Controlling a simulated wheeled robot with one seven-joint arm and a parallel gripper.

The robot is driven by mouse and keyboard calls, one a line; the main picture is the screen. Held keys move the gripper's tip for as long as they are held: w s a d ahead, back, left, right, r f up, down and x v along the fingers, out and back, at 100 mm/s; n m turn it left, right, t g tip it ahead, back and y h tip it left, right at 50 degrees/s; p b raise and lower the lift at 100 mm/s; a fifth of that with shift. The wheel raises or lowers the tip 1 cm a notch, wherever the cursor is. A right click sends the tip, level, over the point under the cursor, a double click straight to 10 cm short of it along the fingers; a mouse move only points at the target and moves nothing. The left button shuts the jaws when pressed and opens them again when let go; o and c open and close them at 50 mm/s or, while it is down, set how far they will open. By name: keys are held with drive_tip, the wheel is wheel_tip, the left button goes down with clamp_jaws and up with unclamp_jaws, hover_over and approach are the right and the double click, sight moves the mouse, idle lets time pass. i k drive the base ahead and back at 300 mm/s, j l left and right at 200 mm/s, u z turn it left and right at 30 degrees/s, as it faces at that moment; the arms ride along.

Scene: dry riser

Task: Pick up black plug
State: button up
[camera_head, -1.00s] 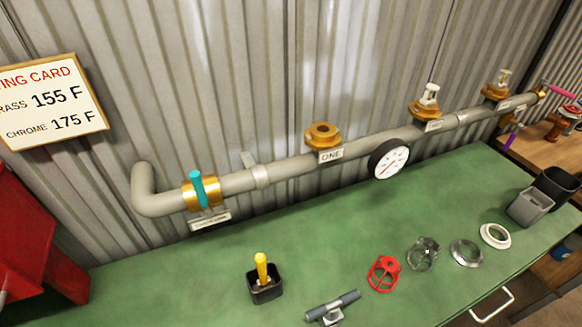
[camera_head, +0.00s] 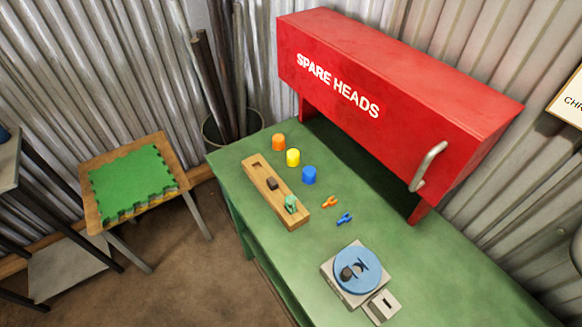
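A small black round piece (camera_head: 347,273), which looks like the black plug, sits on the left part of a blue disc (camera_head: 372,284). The disc lies on a grey square box (camera_head: 345,291) on the green bench. I cannot tell whether the piece is set into the disc or rests on it. A dark brown block (camera_head: 272,183) stands in a long wooden holder (camera_head: 265,173) further back on the bench. My gripper is not in view.
A red "SPARE HEADS" cabinet (camera_head: 375,90) with a grey handle overhangs the bench (camera_head: 237,158). Orange (camera_head: 279,142), yellow (camera_head: 293,157) and blue (camera_head: 309,174) cylinders stand by the holder. Small orange (camera_head: 330,202) and blue (camera_head: 344,218) pieces lie nearby. A stool (camera_head: 180,178) stands left.

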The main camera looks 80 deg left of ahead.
sight(273, 184)
drive_tip(key=u, duration=2.5)
drive_tip(key=i+j+u, duration=0.4)
drive_tip(key=j+u, duration=0.15)
drive_tip(key=j, duration=0.25)
